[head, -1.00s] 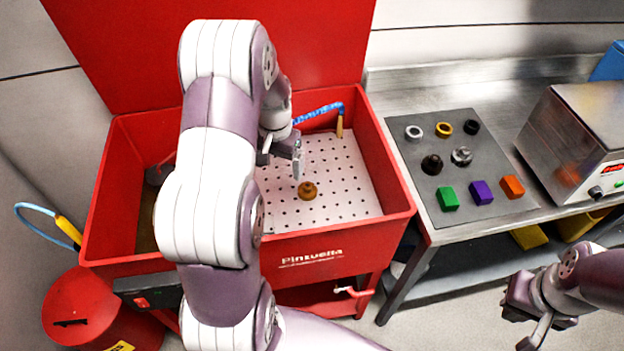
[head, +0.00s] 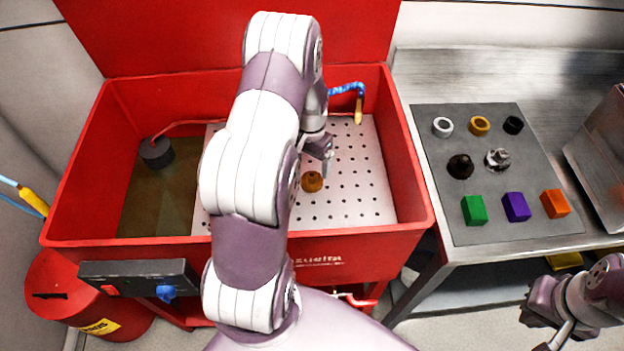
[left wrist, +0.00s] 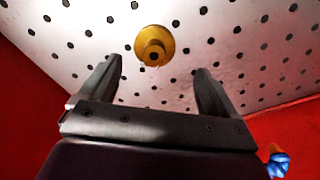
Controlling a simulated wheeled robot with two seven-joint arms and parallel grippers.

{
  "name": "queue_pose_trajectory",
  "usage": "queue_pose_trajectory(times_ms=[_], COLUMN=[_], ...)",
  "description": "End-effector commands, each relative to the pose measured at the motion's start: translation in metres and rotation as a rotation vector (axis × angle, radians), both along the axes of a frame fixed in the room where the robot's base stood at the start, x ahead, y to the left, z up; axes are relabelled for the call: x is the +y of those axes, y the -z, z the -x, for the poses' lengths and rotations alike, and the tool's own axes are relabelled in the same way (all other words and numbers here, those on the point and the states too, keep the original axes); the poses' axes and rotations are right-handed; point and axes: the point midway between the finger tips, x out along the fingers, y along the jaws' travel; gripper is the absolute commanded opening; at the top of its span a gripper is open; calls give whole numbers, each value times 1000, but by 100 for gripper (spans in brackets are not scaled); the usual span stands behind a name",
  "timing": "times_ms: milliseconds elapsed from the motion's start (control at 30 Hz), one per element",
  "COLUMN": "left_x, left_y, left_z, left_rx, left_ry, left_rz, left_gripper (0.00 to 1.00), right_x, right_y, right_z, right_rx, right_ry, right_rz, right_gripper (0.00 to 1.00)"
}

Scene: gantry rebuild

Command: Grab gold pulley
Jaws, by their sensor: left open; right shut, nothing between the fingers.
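The gold pulley (head: 312,181) sits on the white perforated plate inside the red basin. It also shows in the left wrist view (left wrist: 154,46), just beyond and between the fingertips. My left gripper (head: 318,152) is over the plate, close to the pulley and apart from it. In the left wrist view its two fingers (left wrist: 155,75) are spread with nothing between them. My right gripper (head: 535,312) is low at the right, away from the basin, and holds nothing.
The red basin (head: 420,190) has raised walls around the plate (head: 370,200). A blue hose with a brass nozzle (head: 359,108) hangs at its back right. On the right, a grey mat (head: 500,232) holds several rings, gears and coloured blocks. A metal box (head: 600,150) stands beyond it.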

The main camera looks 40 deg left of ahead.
Motion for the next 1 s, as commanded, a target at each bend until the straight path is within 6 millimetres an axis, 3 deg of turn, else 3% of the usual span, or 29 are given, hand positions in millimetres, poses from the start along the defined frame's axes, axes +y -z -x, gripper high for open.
queue_pose_trajectory(times_ms=[300,533,567,733,800,1000], left_x=[-8,-7,-7,-7,-7,-7], left_y=[50,53,53,53,53,52], left_z=[4,3,3,3,3,3], left_rx=[2,0,0,0,-1,-1], left_ry=[0,0,0,0,0,0], left_rz=[1,0,0,0,0,0], left_gripper=[90,90,84,29,15,15], right_x=[0,0,0,0,0,0], right_y=[-5,-5,-5,-5,-5,-5], right_z=[0,0,0,0,0,0], right_rx=[0,0,0,0,0,0], right_ry=[0,0,0,0,0,0], right_rz=[0,0,0,0,0,0], right_gripper=[0,0,0,0,0,0])
